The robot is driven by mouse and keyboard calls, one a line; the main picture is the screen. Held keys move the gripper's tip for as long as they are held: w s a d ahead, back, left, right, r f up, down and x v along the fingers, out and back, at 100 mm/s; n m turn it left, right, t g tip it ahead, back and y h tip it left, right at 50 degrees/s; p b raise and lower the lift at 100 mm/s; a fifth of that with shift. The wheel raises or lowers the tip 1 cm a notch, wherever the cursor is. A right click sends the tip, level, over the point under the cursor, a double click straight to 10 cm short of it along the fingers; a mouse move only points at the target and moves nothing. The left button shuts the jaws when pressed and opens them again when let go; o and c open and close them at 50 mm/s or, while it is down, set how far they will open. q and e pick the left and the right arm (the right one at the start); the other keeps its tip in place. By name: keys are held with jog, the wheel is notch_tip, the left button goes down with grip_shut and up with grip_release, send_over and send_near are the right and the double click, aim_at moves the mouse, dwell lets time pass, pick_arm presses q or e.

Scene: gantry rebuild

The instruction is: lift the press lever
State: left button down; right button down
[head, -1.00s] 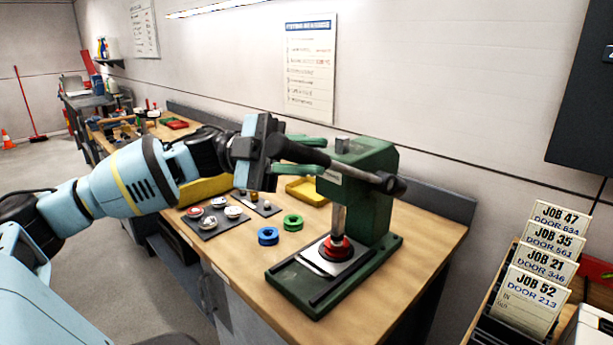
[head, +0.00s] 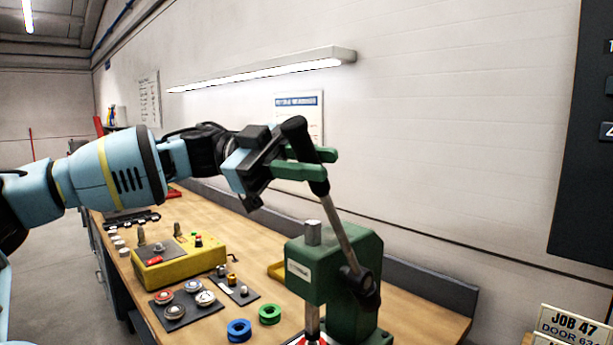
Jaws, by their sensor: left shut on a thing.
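The green press (head: 307,268) stands on the wooden workbench in the head view, its lower part cut off by the bottom edge. Its lever (head: 337,227) slants steeply up and left from the black hub (head: 361,287) on the press's side, ending in a black grip. My left gripper (head: 312,164) has green fingers and is shut on that black grip, high above the press head. The ram shows below the head, with a little red and white at its foot. My right gripper is out of view.
On the workbench (head: 220,328) left of the press are a yellow control box (head: 172,262), a dark tray (head: 186,309) of round parts, a blue ring (head: 239,329) and a green ring (head: 270,314). Job cards (head: 570,327) stand at lower right. The wall is behind.

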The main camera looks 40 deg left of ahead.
pick_arm(q)
jog(key=shift+w+n, duration=0.3)
jog(key=shift+w, duration=0.05)
jog(key=shift+r, duration=0.2)
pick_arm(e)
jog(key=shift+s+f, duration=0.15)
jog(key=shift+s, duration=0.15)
pick_arm(q)
jog(key=shift+a, duration=0.1)
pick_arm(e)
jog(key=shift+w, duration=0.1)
pick_arm(q)
jog(key=c, duration=1.5)
grip_release()
jog(key=shift+r, duration=0.1)
jog(key=shift+c, duration=0.2)
jog(key=shift+o, duration=1.3)
jog(key=shift+w, duration=0.15)
jog(key=shift+o, duration=0.4)
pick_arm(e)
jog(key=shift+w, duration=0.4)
